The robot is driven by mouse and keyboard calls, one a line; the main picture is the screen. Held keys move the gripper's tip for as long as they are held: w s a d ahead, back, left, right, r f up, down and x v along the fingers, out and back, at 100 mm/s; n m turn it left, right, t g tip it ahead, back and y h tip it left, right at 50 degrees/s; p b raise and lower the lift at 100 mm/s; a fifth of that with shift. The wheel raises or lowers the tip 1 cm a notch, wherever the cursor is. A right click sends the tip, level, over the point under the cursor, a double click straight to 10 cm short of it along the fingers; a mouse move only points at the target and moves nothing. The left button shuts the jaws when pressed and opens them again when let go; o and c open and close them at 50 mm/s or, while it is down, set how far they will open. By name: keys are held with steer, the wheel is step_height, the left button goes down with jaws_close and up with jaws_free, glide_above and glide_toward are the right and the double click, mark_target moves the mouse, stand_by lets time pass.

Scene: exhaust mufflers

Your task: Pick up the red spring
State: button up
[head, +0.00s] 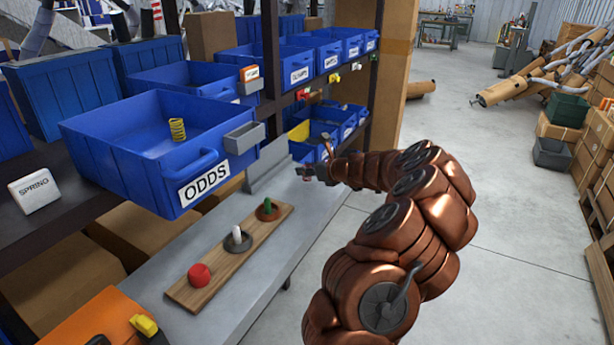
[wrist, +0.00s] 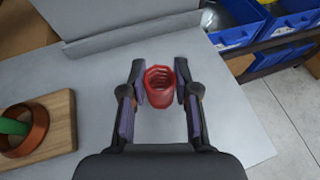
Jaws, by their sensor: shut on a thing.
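In the head view my gripper (head: 316,172) is small and far off, past the end of the wooden board, and the spring cannot be made out there.
The wooden board (head: 215,275) carries a red knob (head: 199,274), a grey ring with a white peg (head: 237,240) and a copper ring with a green peg (head: 267,210). A blue ODDS bin (head: 130,170) holds a yellow spring (head: 177,129).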

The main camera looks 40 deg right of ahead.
steer(key=shift+s+r, duration=0.3)
steer(key=shift+r, duration=0.1)
steer(key=s+a, duration=0.2)
steer(key=s, duration=0.2)
steer(key=s+a+r, duration=0.1)
steer(key=s+a, duration=0.1)
steer(key=s, duration=0.2)
steer(key=s+a, duration=0.3)
steer(key=s, duration=0.1)
steer(key=shift+s+r+b, duration=0.15)
steer(key=shift+s+b, duration=0.15)
steer(key=shift+b, duration=0.05)
steer(key=shift+s+a, duration=0.25)
steer(key=shift+s, duration=0.2)
